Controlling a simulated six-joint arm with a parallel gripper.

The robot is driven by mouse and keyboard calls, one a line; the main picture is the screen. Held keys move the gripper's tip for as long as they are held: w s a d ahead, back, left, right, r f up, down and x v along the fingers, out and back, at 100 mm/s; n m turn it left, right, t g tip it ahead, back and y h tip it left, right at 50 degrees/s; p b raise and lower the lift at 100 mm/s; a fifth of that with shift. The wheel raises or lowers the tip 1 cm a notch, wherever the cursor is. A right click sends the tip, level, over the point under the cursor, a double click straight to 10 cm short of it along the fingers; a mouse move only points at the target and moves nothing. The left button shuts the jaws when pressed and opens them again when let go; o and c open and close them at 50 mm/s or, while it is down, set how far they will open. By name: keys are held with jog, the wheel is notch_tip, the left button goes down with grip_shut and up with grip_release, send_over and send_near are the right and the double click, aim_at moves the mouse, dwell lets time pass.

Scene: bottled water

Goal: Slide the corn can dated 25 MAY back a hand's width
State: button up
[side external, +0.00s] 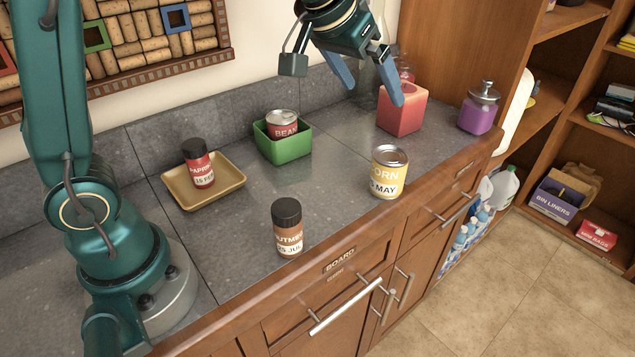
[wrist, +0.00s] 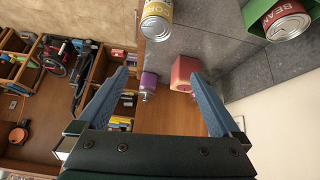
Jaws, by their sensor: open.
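The corn can (side external: 389,173) stands upright near the front edge of the grey counter. In the wrist view the corn can (wrist: 157,20) shows at the top, beyond my fingertips. My gripper (side external: 376,95) is open and empty, above the back of the counter and left of the red box. Its two blue fingers (wrist: 158,85) are spread wide in the wrist view, with nothing between them touching either one.
A red box (side external: 403,110) and a purple jar (side external: 478,112) stand behind the can. A green bin (side external: 283,142) holds a beans can (side external: 282,122). A tan tray (side external: 230,174) holds a paprika jar (side external: 198,165). A nutmeg jar (side external: 288,230) stands near the front edge.

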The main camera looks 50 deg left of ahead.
jog(key=g, duration=0.1)
send_over(388, 157)
jog(key=f, duration=0.8)
jog(key=shift+a, duration=0.25)
jog(key=shift+g, duration=0.7)
jog(key=f, duration=0.6)
jog(key=shift+w+d+f, duration=0.15)
jog(key=shift+w+d, duration=0.05)
jog(key=shift+s+f, duration=0.15)
jog(key=shift+f, duration=0.35)
jog(key=shift+x, duration=2.55)
